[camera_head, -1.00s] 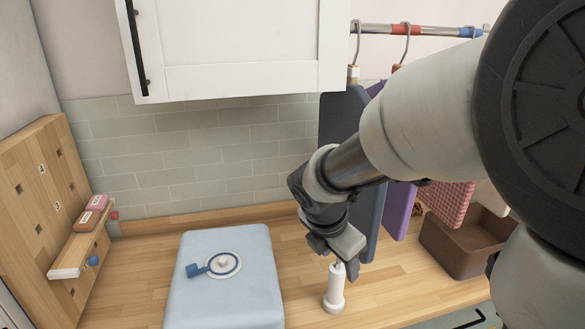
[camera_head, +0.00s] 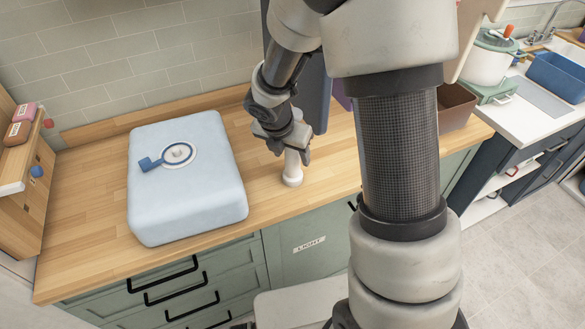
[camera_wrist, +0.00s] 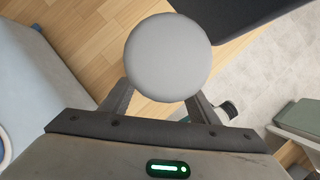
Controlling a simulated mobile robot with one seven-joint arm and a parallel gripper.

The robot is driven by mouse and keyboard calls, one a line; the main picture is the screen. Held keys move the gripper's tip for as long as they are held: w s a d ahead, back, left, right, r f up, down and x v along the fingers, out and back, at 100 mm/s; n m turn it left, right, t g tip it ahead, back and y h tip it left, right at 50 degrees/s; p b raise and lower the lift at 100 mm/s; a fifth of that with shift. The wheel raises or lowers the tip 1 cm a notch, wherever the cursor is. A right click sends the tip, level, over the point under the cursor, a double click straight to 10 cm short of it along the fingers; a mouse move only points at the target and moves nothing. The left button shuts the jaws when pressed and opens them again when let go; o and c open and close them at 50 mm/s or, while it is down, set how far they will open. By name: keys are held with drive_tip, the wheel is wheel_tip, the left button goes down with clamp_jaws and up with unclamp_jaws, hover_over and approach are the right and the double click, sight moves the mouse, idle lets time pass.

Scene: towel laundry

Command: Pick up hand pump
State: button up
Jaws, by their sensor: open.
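The hand pump (camera_head: 292,172) is a small white upright cylinder with a wider foot. It stands on the wooden counter, right of the light blue box. My gripper (camera_head: 291,149) points down over it, with its fingers at the pump's upper part. In the wrist view a round pale grey disc, apparently the pump's top (camera_wrist: 168,57), covers the far ends of both fingers. My gripper (camera_wrist: 163,98) is open, with one finger toward each side of the disc. Whether the fingers touch the pump is hidden.
The light blue box (camera_head: 188,215) with a round blue-handled fitting stands left of the pump. Dark hanging boards (camera_head: 314,95) are close behind my gripper. A wooden rack (camera_head: 20,190) is at far left. The counter's front edge is near the pump.

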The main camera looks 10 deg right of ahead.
sight(292, 160)
drive_tip(key=x, duration=0.5)
drive_tip(key=shift+w+a+b, duration=0.2)
drive_tip(key=shift+w+b, duration=0.05)
drive_tip(key=shift+b, duration=0.05)
drive_tip(key=shift+c, duration=0.2)
clamp_jaws()
